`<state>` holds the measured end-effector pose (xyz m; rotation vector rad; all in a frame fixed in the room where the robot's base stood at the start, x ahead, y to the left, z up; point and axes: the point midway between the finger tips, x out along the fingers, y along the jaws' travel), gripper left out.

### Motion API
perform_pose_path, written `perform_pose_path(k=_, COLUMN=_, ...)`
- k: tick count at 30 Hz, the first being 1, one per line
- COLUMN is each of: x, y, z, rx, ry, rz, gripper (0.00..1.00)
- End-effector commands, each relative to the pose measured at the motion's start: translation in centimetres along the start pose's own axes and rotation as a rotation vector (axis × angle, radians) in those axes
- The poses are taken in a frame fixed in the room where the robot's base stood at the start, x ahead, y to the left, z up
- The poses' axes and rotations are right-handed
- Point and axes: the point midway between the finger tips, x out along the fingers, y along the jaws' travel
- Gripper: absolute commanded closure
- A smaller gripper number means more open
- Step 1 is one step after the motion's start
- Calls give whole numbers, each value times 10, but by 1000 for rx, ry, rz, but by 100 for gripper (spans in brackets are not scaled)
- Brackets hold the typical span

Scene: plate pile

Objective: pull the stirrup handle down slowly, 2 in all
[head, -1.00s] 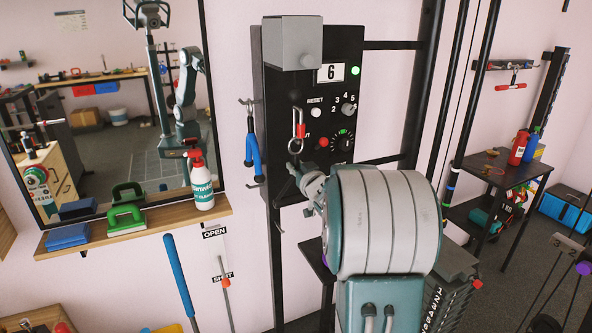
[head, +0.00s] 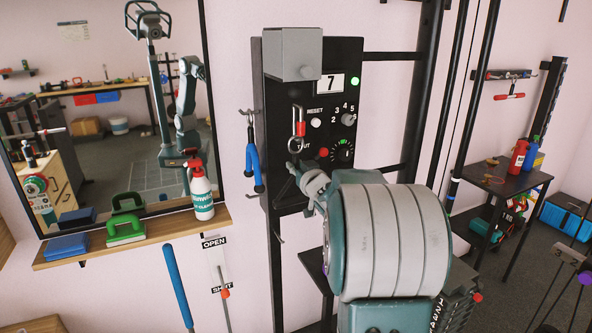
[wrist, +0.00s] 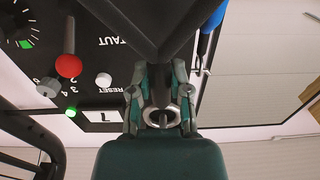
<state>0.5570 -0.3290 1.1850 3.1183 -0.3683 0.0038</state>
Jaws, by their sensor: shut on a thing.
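The black stirrup handle (wrist: 167,55) fills the upper middle of the wrist view, its arms spreading away from a metal ring (wrist: 158,118). My gripper (wrist: 160,92) is shut on it, with a finger on each side near its narrow end. In the head view my gripper (head: 295,172) is at the handle, below a clip with a red part (head: 299,128) hanging under the grey box (head: 292,54). Most of the handle is hidden there by my arm.
A blue-handled tool (head: 253,167) hangs left of the panel. Black rack posts (head: 425,90) stand right of the panel. A side table (head: 515,181) with bottles is farther right.

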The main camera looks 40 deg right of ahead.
Motion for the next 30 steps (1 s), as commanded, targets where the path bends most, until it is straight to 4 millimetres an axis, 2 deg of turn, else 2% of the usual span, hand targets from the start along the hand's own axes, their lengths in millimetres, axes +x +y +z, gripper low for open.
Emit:
perform_pose_path(k=1, x=0, y=0, z=6, rx=3, ry=-12, rz=1, gripper=100)
perform_pose_path(k=6, x=0, y=0, z=6, rx=3, ry=-12, rz=1, gripper=100)
perform_pose_path(k=7, x=0, y=0, z=6, rx=3, ry=-12, rz=1, gripper=71)
perform_pose_path(k=8, x=0, y=0, z=6, rx=3, ry=-12, rz=1, gripper=58)
perform_pose_path(k=9, x=0, y=0, z=6, rx=3, ry=-11, rz=1, gripper=40)
perform_pose_path(k=10, x=0, y=0, z=6, rx=3, ry=-11, rz=0, gripper=35)
perform_pose_path(k=23, x=-5, y=0, z=3, rx=2, ry=-6, rz=1, gripper=35)
perform_pose_path(k=26, x=-18, y=1, z=2, rx=1, ry=-5, rz=2, gripper=35)
perform_pose_path(k=30, x=-47, y=1, z=2, rx=1, ry=-5, rz=4, gripper=35)
